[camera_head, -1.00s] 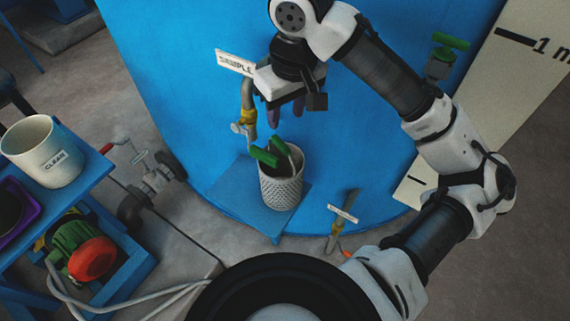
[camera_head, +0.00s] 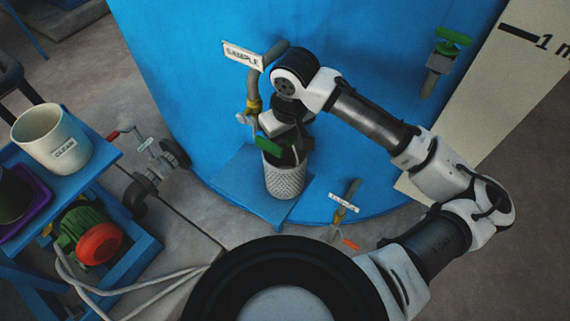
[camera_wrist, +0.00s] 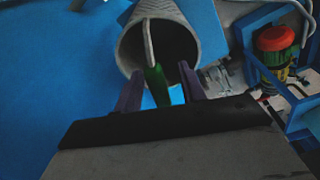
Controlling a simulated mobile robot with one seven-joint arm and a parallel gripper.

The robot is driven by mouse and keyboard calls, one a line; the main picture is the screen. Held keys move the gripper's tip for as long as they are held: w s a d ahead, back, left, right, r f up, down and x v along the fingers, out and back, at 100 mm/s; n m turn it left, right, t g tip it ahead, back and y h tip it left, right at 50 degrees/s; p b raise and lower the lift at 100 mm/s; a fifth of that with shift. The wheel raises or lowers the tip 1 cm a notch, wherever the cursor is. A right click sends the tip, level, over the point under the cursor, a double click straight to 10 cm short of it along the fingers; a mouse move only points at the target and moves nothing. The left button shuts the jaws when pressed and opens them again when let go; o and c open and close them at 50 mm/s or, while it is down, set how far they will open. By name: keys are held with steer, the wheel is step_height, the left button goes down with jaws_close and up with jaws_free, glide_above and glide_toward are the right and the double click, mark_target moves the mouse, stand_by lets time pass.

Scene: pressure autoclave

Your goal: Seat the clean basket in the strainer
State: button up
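A light grey perforated cylinder (camera_head: 284,182) stands upright on a blue shelf against the blue tank; I cannot tell whether it is the clean basket. A green grip (camera_head: 268,151) shows at its rim. In the wrist view the cylinder (camera_wrist: 165,18) is open with a dark inside, and a green grip (camera_wrist: 156,86) on a pale rod stands over its mouth. My gripper (camera_wrist: 161,72) is open, its two purple fingers on either side of this grip with gaps. In the head view my wrist hides most of the mouth. I cannot identify the strainer.
A white bucket labelled CLEAN (camera_head: 52,140) and a purple tray (camera_head: 28,208) stand on the blue cart (camera_head: 96,165) at left. A SAMPLE tap (camera_head: 253,88) is close beside my wrist. A labelled valve (camera_head: 344,205) sits right of the shelf (camera_head: 238,182).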

steer(key=shift+f, duration=0.35)
steer(key=shift+c, duration=0.4)
jaws_close()
steer(key=shift+r, duration=0.15)
